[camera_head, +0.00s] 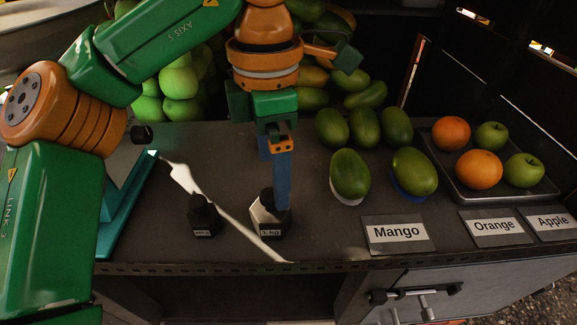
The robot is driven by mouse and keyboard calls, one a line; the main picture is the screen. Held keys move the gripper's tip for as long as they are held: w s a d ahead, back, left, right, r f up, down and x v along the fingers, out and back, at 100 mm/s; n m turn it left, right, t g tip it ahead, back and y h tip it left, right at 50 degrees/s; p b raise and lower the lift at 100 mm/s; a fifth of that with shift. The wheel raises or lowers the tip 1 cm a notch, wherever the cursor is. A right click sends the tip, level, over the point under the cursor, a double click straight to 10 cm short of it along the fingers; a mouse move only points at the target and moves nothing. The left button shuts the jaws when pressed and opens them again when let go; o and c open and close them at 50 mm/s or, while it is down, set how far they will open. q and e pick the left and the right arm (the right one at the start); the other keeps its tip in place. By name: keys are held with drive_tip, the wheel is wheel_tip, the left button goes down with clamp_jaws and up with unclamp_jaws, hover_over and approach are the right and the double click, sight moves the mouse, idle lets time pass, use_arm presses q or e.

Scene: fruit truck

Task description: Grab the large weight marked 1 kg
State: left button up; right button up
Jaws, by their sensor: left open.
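The large dark weight (268,222) labelled "1 kg" stands upright on the counter near its front edge. My left gripper (281,200) points down right at this weight, with a blue finger in front of its upper right side. The gripper is open; the finger hides part of the weight's top, and I cannot tell whether they touch. A smaller dark weight (204,218) with a small label stands to the left of the large one. My right gripper does not show.
A teal scale (125,212) stands at the left. Several mangoes (349,174) lie right of the gripper. A tray (462,188) holds oranges and green apples. Mango (397,236), Orange (494,228) and Apple (553,223) signs stand along the front edge. Green apples (178,85) are piled behind.

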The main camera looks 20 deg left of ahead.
sight(266, 200)
use_arm(q)
drive_tip(key=shift+w+f, duration=0.15)
drive_tip(key=shift+w, duration=0.3)
drive_tip(key=s+f+p, duration=0.1)
drive_tip(key=f, duration=0.1)
drive_tip(key=s+f, duration=0.2)
drive_tip(key=shift+s+a+f+p, duration=0.15)
drive_tip(key=shift+a+f+p, duration=0.05)
drive_tip(key=shift+p, duration=0.15)
drive_tip(key=shift+w+f, duration=0.5)
drive_tip(key=shift+f, duration=0.4)
drive_tip(key=shift+w+f, duration=0.1)
drive_tip(key=shift+w, duration=0.15)
drive_tip(key=shift+c, duration=0.6)
drive_tip(key=shift+s, duration=0.2)
drive_tip(key=c, duration=1.4)
drive_tip(key=shift+w, duration=0.15)
clamp_jaws()
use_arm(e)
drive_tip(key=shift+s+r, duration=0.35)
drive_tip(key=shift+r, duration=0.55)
